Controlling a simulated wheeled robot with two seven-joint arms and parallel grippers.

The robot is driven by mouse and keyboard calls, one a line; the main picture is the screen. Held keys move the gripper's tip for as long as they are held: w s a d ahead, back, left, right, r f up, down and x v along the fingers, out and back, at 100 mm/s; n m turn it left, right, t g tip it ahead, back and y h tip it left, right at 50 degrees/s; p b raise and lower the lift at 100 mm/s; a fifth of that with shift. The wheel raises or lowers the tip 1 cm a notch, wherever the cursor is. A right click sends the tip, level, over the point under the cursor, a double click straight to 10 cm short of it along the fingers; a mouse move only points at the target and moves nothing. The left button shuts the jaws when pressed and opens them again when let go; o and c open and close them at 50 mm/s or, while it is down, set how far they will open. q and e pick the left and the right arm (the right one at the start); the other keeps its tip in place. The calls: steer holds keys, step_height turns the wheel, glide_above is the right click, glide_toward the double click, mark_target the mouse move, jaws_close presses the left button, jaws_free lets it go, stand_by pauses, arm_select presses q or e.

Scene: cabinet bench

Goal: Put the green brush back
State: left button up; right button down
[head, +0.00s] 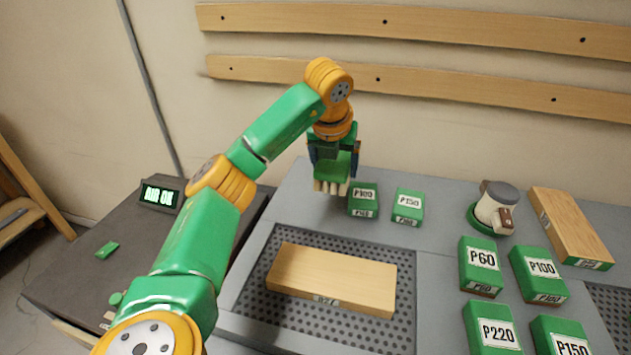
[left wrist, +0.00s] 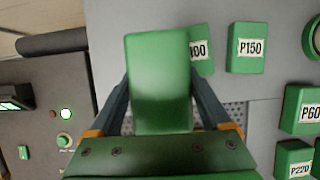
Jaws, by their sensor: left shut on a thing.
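The green brush (head: 333,168) is held in the air near the back of the grey bench, with its pale bristles pointing down. My left gripper (head: 334,156) is shut on it. In the left wrist view the brush's green back (left wrist: 158,80) fills the space between the two fingers of my left gripper (left wrist: 160,105). It partly covers a green block labelled P100 there. Whether the bristles touch the bench cannot be told. My right gripper is in neither view.
Green blocks marked P100 (head: 363,199) and P150 (head: 408,206) stand close right of the brush. A wooden board (head: 332,280) lies on the perforated panel (head: 262,317). A sander (head: 494,208) and several labelled blocks (head: 480,265) stand right. A dark cabinet (head: 70,262) with an "AIR OK" display (head: 160,195) is left.

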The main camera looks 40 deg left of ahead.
arm_select(q)
glide_above(317, 196)
step_height(317, 196, down, 6)
steer(key=shift+w+a+f+p, duration=0.1)
steer(key=shift+f+p, duration=0.35)
steer(key=shift+f, duration=1.25)
steer(key=o, duration=1.1)
steer(key=shift+r, duration=0.1)
steer(key=v, duration=1.2)
